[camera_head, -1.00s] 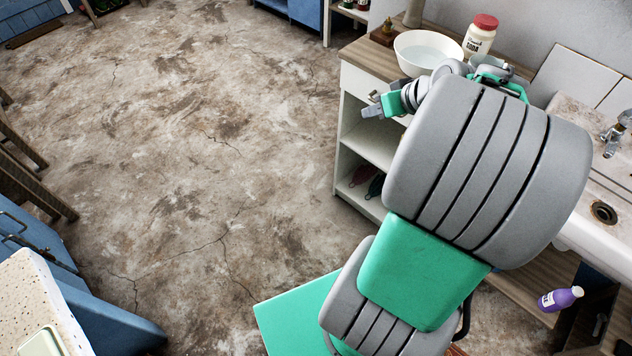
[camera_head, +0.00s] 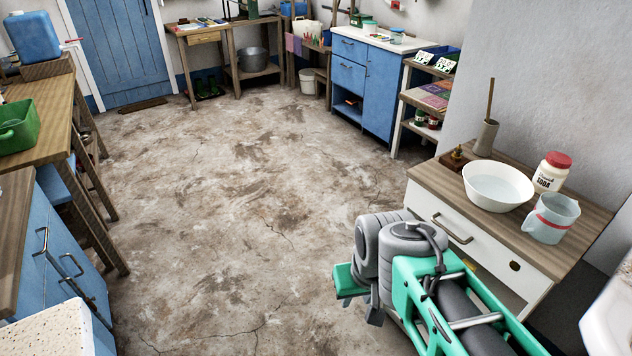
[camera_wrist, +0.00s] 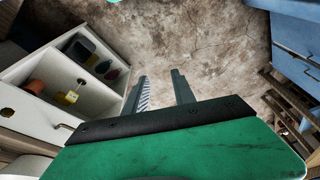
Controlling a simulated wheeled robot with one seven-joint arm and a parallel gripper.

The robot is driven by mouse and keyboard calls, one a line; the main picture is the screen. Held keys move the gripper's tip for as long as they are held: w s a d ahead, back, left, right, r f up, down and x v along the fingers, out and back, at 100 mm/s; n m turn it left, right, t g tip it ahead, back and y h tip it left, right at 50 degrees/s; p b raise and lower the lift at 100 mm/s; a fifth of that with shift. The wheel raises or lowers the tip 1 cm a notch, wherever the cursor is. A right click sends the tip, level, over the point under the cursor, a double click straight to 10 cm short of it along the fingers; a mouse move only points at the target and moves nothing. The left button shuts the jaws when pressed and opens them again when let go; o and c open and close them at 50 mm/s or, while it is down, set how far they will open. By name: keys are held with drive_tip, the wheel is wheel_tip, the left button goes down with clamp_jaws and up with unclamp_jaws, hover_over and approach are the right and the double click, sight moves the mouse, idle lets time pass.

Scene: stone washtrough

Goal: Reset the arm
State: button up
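My gripper (camera_wrist: 160,74) shows in the wrist view with its two fingers apart and nothing between them. It points down over the bare concrete floor (camera_wrist: 190,40). In the head view my grey and green arm fills the lower right, in front of the white cabinet (camera_head: 480,240). The gripper's fingers are mostly hidden behind the arm there, and I see nothing held.
On the cabinet stand a white bowl (camera_head: 497,187), a grey jug (camera_head: 551,218) and a red-lidded jar (camera_head: 552,172). The wrist view shows an open shelf (camera_wrist: 50,85) at left. A white basin (camera_head: 610,315) is at lower right. The middle floor is free.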

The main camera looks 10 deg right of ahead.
drive_tip(key=w+d+r+t+p, duration=0.1)
drive_tip(key=w+r+t+p, duration=0.2)
drive_tip(key=w+r, duration=0.5)
drive_tip(key=s+r+g+p, duration=0.2)
drive_tip(key=s+r+p, duration=0.1)
drive_tip(key=s+p, duration=0.2)
drive_tip(key=shift+s+a+r, duration=0.25)
drive_tip(key=shift+s+a, duration=0.2)
drive_tip(key=shift+s, duration=0.6)
